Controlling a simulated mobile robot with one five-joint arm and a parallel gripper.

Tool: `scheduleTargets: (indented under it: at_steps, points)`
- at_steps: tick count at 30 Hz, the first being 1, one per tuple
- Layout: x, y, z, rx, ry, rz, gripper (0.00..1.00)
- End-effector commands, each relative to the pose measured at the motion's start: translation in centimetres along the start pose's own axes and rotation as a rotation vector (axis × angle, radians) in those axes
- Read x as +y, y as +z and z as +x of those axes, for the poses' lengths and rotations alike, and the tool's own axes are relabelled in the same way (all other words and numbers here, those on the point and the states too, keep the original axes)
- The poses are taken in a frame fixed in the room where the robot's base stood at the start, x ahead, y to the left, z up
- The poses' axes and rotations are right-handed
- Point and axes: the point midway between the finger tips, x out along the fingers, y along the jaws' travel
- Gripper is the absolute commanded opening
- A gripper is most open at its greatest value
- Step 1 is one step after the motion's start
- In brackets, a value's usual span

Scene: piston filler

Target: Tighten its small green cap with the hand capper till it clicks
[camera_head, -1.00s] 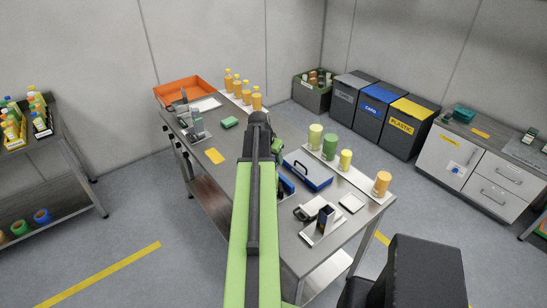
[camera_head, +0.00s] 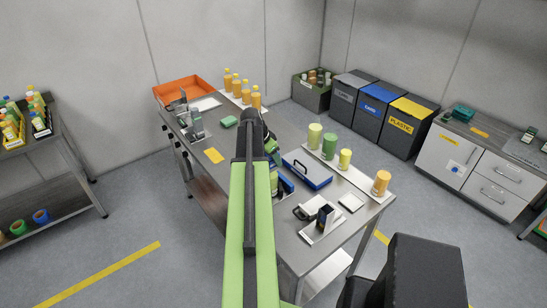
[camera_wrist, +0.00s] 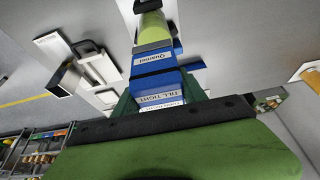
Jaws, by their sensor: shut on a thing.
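My gripper (camera_head: 270,146) is over the middle of the workbench, partly hidden by my own arm. In the wrist view, its dark green fingers (camera_wrist: 160,98) are shut on a blue block-shaped tool with white labels, which I take for the hand capper (camera_wrist: 154,80). The grey far end of the tool lines up with a light green cylinder (camera_wrist: 152,29), apparently a bottle. I cannot tell whether they touch. A small light green piece (camera_head: 273,183) shows beside my arm in the head view. The small green cap cannot be made out.
A blue case (camera_head: 308,172) lies right of my gripper. Several green, yellow and orange containers stand on a white strip (camera_head: 361,178) along the bench's right edge. A dark upright holder on a plate (camera_head: 325,217) stands near the front. An orange tray (camera_head: 180,89) is at the back left.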

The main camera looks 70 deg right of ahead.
Motion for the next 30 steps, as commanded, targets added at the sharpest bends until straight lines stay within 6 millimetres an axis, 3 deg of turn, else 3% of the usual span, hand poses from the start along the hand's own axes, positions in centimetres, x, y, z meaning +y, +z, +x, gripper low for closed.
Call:
scheduleTargets:
  at_steps: [3,30]
  points:
    - [-0.1,-0.1,0.0,0.001,0.065,0.156,0.00]
    - [0.1,-2.1,-5.2,0.001,0.059,0.142,0.00]
